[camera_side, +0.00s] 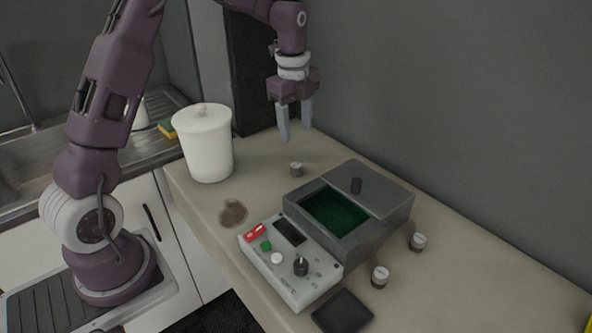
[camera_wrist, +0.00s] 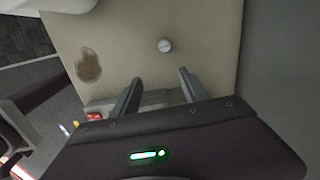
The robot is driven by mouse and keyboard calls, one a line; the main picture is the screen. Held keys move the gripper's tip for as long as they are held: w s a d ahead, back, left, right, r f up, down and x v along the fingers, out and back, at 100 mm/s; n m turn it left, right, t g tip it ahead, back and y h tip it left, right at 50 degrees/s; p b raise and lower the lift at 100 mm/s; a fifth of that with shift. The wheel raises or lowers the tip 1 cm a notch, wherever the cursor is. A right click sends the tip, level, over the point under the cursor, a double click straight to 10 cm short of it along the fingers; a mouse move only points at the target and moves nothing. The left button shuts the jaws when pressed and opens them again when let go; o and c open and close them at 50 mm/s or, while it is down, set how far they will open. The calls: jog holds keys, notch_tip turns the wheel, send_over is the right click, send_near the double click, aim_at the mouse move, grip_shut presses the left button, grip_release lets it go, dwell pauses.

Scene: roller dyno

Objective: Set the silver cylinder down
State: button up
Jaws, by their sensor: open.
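A small silver cylinder (camera_side: 296,169) stands upright on the beige counter (camera_side: 258,160), behind the grey box. It also shows in the wrist view (camera_wrist: 165,45), beyond my fingertips. My gripper (camera_side: 296,133) points down with its fingers apart and nothing between them. It hangs above the cylinder and does not touch it. In the wrist view my gripper (camera_wrist: 160,77) is also empty. Two similar silver cylinders stand at the box's front right, one by its right corner (camera_side: 418,241) and one nearer (camera_side: 380,276).
A grey box (camera_side: 384,222) with a green-floored opening and a dark knob stands mid-counter. A control panel (camera_side: 291,262) adjoins it. A white lidded canister (camera_side: 206,146) stands at the left. A brown stain (camera_side: 233,213) and a dark pad (camera_side: 342,312) are on the counter. A wall rises behind.

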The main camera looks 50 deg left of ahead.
aim_at(296, 164)
jog(key=w+a+f+m, duration=0.1)
jog(key=f, duration=0.1)
jog(key=w+a+f+m, duration=0.1)
jog(key=f, duration=0.2)
jog(key=a+f+m+g, duration=0.1)
jog(key=f, duration=0.2)
jog(key=shift+w+a, duration=0.3)
jog(key=shift+w, duration=0.1)
notch_tip(296, 164, down, 7)
jog(key=shift+s+d+r, duration=0.1)
jog(key=shift+d+r, duration=0.05)
jog(key=shift+r, duration=0.15)
grip_shut()
